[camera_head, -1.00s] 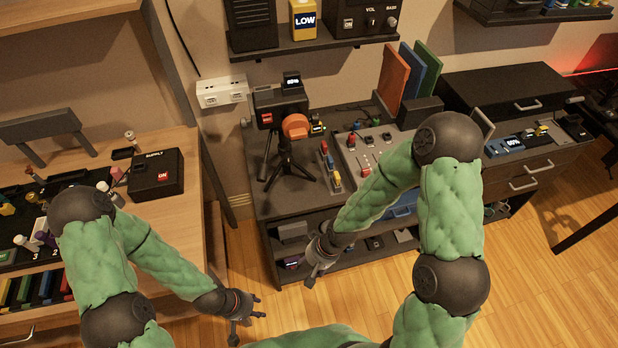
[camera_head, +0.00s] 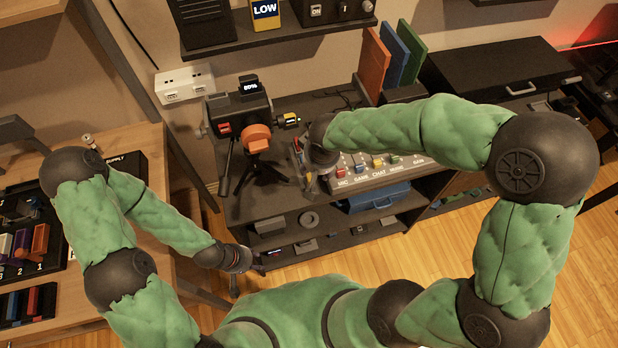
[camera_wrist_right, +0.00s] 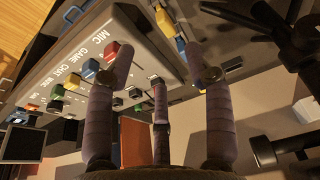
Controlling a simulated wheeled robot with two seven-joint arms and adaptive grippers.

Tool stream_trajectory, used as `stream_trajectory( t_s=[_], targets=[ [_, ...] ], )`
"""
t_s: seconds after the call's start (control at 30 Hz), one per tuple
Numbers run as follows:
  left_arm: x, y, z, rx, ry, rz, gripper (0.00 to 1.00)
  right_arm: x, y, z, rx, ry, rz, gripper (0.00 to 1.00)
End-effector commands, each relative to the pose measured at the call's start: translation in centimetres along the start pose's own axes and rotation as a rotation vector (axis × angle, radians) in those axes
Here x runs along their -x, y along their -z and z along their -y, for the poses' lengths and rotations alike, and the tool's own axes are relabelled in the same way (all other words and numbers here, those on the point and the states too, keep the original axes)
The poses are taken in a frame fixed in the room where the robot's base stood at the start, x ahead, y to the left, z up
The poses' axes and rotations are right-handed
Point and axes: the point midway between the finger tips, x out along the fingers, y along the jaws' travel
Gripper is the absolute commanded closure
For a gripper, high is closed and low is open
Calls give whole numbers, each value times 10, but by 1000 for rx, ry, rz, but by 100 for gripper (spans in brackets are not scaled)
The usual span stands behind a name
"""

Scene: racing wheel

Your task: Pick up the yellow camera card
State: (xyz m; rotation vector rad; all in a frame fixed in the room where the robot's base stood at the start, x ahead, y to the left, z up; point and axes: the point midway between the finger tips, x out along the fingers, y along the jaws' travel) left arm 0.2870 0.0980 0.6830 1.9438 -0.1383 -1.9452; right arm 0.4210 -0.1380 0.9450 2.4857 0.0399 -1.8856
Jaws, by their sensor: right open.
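The yellow camera card (camera_wrist_right: 164,20) shows near the top of the right wrist view, in a row with a blue card (camera_wrist_right: 181,44) and a red one. It lies beyond my right gripper (camera_wrist_right: 158,58), between the directions of its spread fingers and apart from them. My right gripper is open and empty. In the head view, my right gripper (camera_head: 312,172) hangs over the workbench between the tripod camera and the mixer, and largely hides the cards there. My left gripper (camera_head: 247,279) is low in front of the bench, with its fingers spread and nothing in them.
The black camera on a tripod (camera_head: 241,116) stands just left of my right gripper. The mixer (camera_head: 372,180) with coloured sliders lies to its right, and its panel is close to a finger in the wrist view (camera_wrist_right: 88,45). A shelf (camera_head: 270,49) overhangs behind.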

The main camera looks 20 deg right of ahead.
Motion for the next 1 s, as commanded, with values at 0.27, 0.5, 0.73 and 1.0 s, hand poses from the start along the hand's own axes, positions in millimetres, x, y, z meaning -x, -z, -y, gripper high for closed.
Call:
stream_trajectory(
  t_s=[0.27, 0.5, 0.73, 1.0],
  targets=[
    [-14, 0, 5, 0, 0, 1, 60, -41, -2, 0, 1, 0, 4, 47],
    [-20, 1, 7, 0, 0, 0, 60, -57, -1, 3, 1, 2, 3, 47],
    [-32, 1, 11, 0, 0, 0, 60, -90, 0, 5, 0, 2, 3, 47],
    [-33, 1, 12, 0, 0, 0, 60, -94, 1, 5, 0, 2, 1, 47]
  ],
)
